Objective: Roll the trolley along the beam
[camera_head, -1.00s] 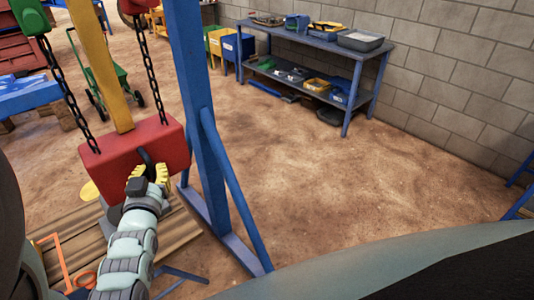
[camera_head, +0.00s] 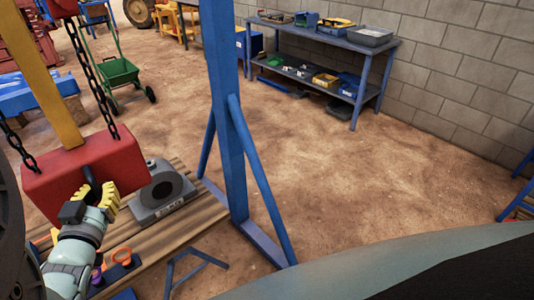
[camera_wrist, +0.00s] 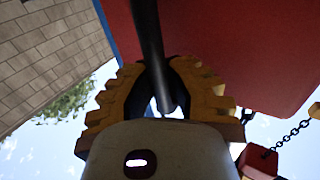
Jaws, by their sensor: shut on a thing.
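A red block (camera_head: 85,172) hangs on two dark chains (camera_head: 94,76) at the left, with a yellow bar (camera_head: 52,95) rising behind it. A dark handle (camera_head: 89,177) sticks out of its near face. My gripper (camera_head: 94,200), with yellow toothed fingers, is shut on this handle. In the wrist view the dark rod (camera_wrist: 152,50) runs between the fingers (camera_wrist: 160,92), beside the red block (camera_wrist: 225,50). A red part (camera_head: 62,8) shows at the top edge where a chain ends. I cannot tell if it is the trolley. The beam is not clearly in view.
A blue post with braces (camera_head: 222,110) stands right of the block. A grey bearing housing (camera_head: 163,188) sits on planks (camera_head: 192,216) below. A blue bench (camera_head: 335,42) stands along the block wall. A green cart (camera_head: 118,72) is behind. The sandy floor right of the post is clear.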

